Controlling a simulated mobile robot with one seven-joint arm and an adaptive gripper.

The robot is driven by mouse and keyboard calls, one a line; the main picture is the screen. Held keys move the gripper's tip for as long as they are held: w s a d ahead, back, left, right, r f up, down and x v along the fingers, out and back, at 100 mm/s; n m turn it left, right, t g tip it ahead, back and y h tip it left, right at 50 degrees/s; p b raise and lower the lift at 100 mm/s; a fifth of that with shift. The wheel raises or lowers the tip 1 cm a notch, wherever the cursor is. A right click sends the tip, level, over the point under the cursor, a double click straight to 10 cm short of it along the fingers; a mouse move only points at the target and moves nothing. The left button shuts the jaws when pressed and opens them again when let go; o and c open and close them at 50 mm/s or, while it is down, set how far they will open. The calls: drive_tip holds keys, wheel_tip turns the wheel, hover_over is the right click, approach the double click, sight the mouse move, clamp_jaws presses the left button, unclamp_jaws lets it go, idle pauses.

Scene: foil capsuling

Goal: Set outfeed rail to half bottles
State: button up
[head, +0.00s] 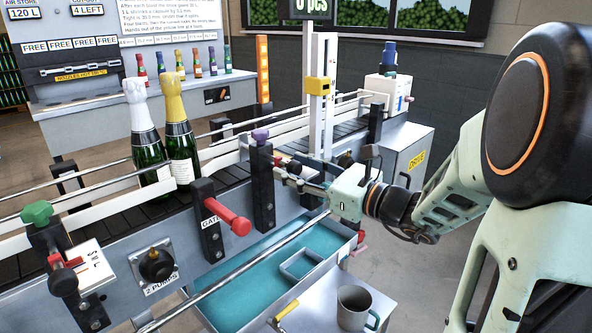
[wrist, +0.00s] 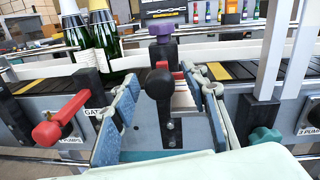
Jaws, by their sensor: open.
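A white guide rail (head: 218,163) runs along the near side of the conveyor; it also shows in the wrist view (wrist: 50,72). A black post with a purple knob (head: 260,136) stands at the rail; the knob also shows in the wrist view (wrist: 163,29). Below it, a black ball-ended lever (wrist: 160,84) points at the wrist camera. A pale marked plate (wrist: 183,99) is beside it, its marks too small to read. My gripper (head: 291,176) is open, its blue-grey fingers (wrist: 165,112) either side of the lever. I cannot tell whether they touch it.
Two foil-topped bottles (head: 163,135) stand on the conveyor at left. A red gate handle (head: 228,219) juts out left of my gripper. A green knob (head: 37,213) is further left. Below lie a teal tray (head: 240,290) and a grey mug (head: 356,307).

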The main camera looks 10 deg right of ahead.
clamp_jaws()
idle(0.4)
drive_tip(key=shift+s+d+p, duration=0.3)
drive_tip(key=shift+s+p, duration=0.1)
drive_tip(key=shift+s, duration=0.05)
unclamp_jaws()
drive_tip(key=shift+s+d, duration=0.1)
